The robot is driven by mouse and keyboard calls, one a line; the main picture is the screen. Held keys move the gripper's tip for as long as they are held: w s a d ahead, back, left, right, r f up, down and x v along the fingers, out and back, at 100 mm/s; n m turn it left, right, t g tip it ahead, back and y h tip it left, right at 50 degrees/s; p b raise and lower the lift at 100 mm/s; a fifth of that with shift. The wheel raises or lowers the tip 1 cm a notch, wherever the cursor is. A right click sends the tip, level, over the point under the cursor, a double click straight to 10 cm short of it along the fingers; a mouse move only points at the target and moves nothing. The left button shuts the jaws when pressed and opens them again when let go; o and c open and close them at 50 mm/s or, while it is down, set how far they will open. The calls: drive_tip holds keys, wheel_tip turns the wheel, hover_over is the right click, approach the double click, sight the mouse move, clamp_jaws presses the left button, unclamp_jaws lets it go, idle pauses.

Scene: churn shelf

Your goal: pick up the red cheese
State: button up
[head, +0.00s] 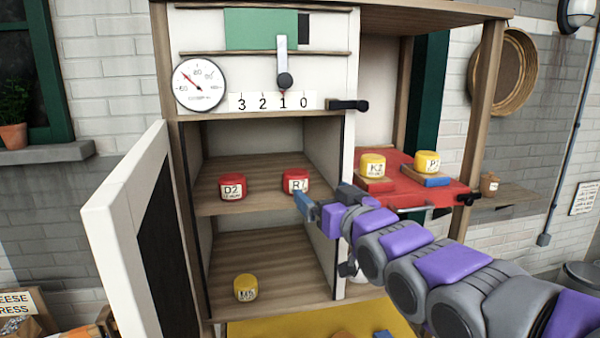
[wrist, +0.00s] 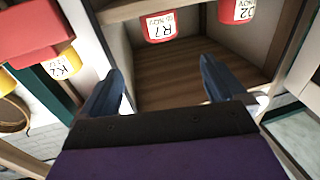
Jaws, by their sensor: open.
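Two red cheeses stand on the upper wooden shelf of the open cabinet in the head view. The one labelled D2 (head: 232,187) is at the left, and the one labelled R7 (head: 295,182) is at the right. In the wrist view, R7 (wrist: 160,27) is ahead between the finger directions, and D2 (wrist: 236,10) is cut off at the top edge. My gripper (head: 308,205) is at the shelf's front right, just in front of R7. In the wrist view my gripper (wrist: 165,85) is open with nothing between its fingers.
A yellow cheese (head: 246,288) sits on the lower shelf. Yellow cheeses K2 (head: 373,165) and P2 (head: 427,161) stand on a red side surface (head: 400,185). The white cabinet door (head: 125,230) stands open at left. The cabinet's right post (head: 349,150) is close to my gripper.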

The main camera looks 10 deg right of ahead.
drive_tip(key=p, duration=0.1)
approach(294, 169)
drive_tip(key=w, duration=0.1)
drive_tip(key=w+p, duration=0.1)
drive_tip(key=w, duration=0.2)
drive_tip(key=shift+w+d+f, duration=0.2)
drive_tip(key=shift+d+f, duration=0.05)
drive_tip(key=shift+w+a+p, duration=0.35)
drive_tip(key=shift+a, duration=0.55)
drive_tip(key=shift+w+a+p, duration=0.3)
drive_tip(key=shift+w+a, duration=0.05)
drive_tip(key=shift+w, duration=0.2)
drive_tip(key=shift+w+d+f+p, duration=0.15)
drive_tip(key=shift+w+p, duration=0.15)
drive_tip(key=shift+w, duration=0.65)
drive_tip(key=shift+w+d+r+p, duration=0.15)
drive_tip(key=shift+w+p, duration=0.1)
drive_tip(key=shift+w, duration=0.65)
drive_tip(key=shift+s+a, duration=0.15)
drive_tip(key=shift+a, duration=0.1)
drive_tip(key=shift+c, duration=0.2)
drive_tip(key=shift+a+f, duration=0.1)
drive_tip(key=shift+a, duration=0.25)
drive_tip(key=c, duration=0.4)
drive_tip(key=shift+d, duration=0.4)
drive_tip(key=c, duration=0.7)
